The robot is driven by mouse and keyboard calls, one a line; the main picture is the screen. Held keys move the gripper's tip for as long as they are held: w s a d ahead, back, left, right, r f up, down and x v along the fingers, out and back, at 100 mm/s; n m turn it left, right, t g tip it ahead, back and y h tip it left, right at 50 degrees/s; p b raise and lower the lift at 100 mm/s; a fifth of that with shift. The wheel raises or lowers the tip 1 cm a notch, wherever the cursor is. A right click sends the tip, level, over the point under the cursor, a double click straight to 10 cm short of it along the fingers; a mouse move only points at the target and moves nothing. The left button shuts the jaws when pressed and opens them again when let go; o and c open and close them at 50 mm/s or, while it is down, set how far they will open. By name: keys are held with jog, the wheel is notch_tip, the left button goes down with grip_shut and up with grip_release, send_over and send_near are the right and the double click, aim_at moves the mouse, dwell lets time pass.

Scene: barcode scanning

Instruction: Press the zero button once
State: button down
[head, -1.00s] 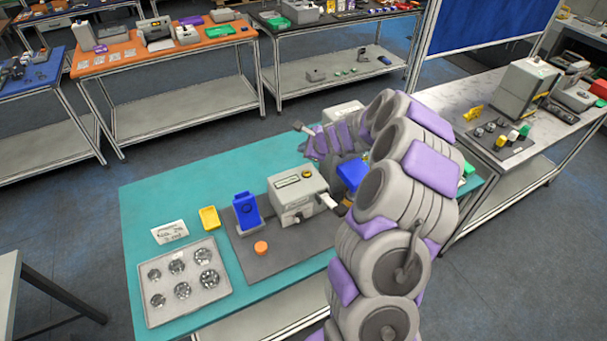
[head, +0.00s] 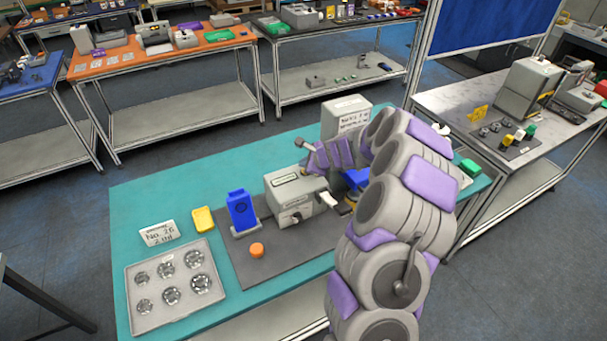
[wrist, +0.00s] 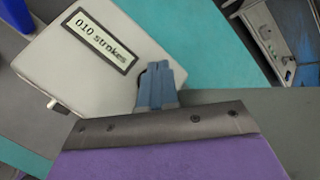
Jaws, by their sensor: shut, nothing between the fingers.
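A light grey counter box (head: 290,200) stands on the dark mat. In the wrist view the counter box (wrist: 85,65) has a display (wrist: 101,40) that reads "010 strokes". My gripper (wrist: 163,70) is shut and empty, its blue-grey fingertips over the box's edge beside the display. A small dark round part shows just left of the fingertips; it may be the zero button, mostly hidden by them. I cannot tell whether they touch it. In the head view my purple gripper body is just behind the box, and its fingertips are not clear.
A blue stand (head: 241,212), an orange cap (head: 257,250) and a yellow tray (head: 203,220) are left of the box. A grey tray of round parts (head: 205,308) is at the front left. A larger grey box (head: 345,112) stands behind. A white handle (head: 328,201) sticks out right of the counter.

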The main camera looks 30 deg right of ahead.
jog(key=shift+d, duration=0.7)
jog(key=shift+a, duration=0.8)
jog(key=shift+d, duration=0.65)
jog(key=shift+a, duration=0.5)
jog(key=shift+d+f, duration=0.1)
jog(key=shift+d, duration=0.25)
jog(key=shift+a+f, duration=0.1)
jog(key=shift+f, duration=0.15)
jog(key=shift+a, duration=0.15)
